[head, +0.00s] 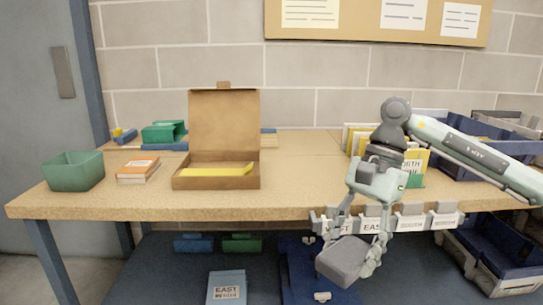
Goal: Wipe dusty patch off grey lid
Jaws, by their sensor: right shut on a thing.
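My right gripper (351,246) hangs in front of the table edge, pointing down, shut on a grey block (343,262). The block is boxy with a plain surface and is held tilted, clear of the tabletop. I cannot make out a grey lid or a dusty patch in this view. My left gripper is not in view.
The wooden table (300,202) carries a green bin (73,171), an orange-and-white box (138,171) and an open cardboard box (215,183) with yellow inside. Blue crates (470,160) stand at right. Labelled holders (443,218) line the front edge. A blue labelled box (227,287) is below.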

